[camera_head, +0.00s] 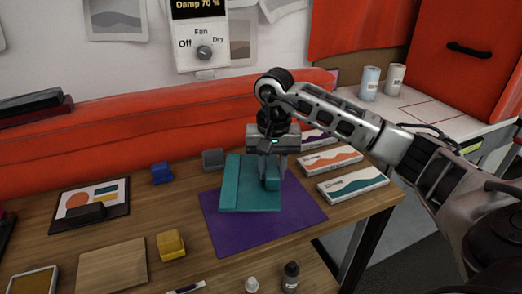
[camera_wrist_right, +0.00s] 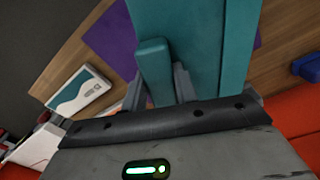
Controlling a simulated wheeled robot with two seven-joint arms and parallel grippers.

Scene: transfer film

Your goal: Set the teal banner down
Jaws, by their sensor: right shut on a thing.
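The teal banner (camera_head: 236,183) is a flat teal panel with a raised block at its right side. It lies over the purple mat (camera_head: 305,212), overlapping its upper left part; I cannot tell whether it touches the mat. My right gripper (camera_head: 270,180) points down over the banner's right side and is shut on the raised teal block. In the right wrist view the teal banner (camera_wrist_right: 190,30) stretches away from the jaws, with the block between the fingers of my right gripper (camera_wrist_right: 160,88). My left gripper is out of view.
Several white boxes with coloured waves (camera_head: 352,183) lie right of the mat. A blue block (camera_head: 161,172), a grey block (camera_head: 213,158) and a yellow block (camera_head: 171,245) stand on the wooden table. A small bottle (camera_head: 290,277) stands in front. A red padded bar (camera_head: 150,127) runs behind.

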